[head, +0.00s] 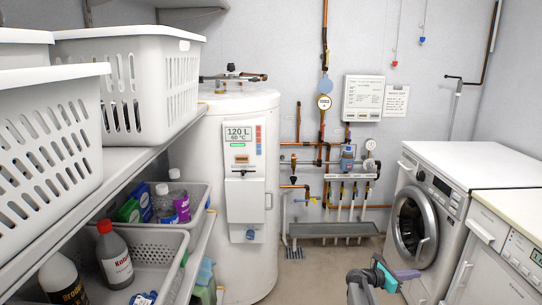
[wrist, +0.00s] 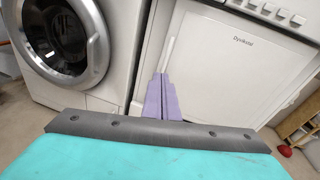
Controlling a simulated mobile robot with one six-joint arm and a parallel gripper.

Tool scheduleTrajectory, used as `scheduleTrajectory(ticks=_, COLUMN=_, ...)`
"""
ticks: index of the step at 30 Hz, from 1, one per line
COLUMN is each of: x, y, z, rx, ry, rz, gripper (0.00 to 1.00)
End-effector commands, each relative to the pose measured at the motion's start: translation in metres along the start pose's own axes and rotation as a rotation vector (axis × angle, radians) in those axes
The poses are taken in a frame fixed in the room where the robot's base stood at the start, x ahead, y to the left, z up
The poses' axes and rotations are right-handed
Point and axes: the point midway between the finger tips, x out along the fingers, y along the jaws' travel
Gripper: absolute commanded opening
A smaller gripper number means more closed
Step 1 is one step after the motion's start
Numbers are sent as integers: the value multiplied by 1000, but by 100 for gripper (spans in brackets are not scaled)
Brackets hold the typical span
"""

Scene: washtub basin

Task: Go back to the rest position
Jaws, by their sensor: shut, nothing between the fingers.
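My gripper (head: 408,274) is at the lower right in the head view, in front of the white machines. Its purple fingers (wrist: 160,88) are closed together in the wrist view, with nothing between them. They point at the gap between the washing machine and the white appliance beside it. They look clear of both fronts, but the exact distance cannot be told.
The washing machine (head: 450,166) and white appliance (head: 513,225) stand at right. A white boiler (head: 240,190) stands behind shelves at left holding baskets (head: 125,85) and bottles. Pipes line the back wall. Some floor (head: 325,262) is clear. A wooden box (wrist: 298,116) shows at right.

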Motion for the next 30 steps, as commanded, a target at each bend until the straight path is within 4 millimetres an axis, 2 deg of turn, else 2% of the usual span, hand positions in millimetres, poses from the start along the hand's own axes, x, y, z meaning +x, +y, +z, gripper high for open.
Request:
scheduleTrajectory(ticks=1, x=-14, y=-12, z=-11, rx=-12, ry=35, rz=4, gripper=0)
scheduleTrajectory(ticks=8, x=-67, y=-58, z=-90, rx=11, ry=223, rz=-12, gripper=0)
scheduleTrajectory(ticks=15, x=-129, y=-128, z=-166, rx=112, ry=443, rz=-95, gripper=0)
scheduleTrajectory(ticks=24, x=-214, y=-228, z=-237, rx=302, ry=692, rz=-310, gripper=0)
scheduleTrajectory(ticks=30, x=-273, y=-294, z=-268, rx=455, ry=818, rz=-521, gripper=0)
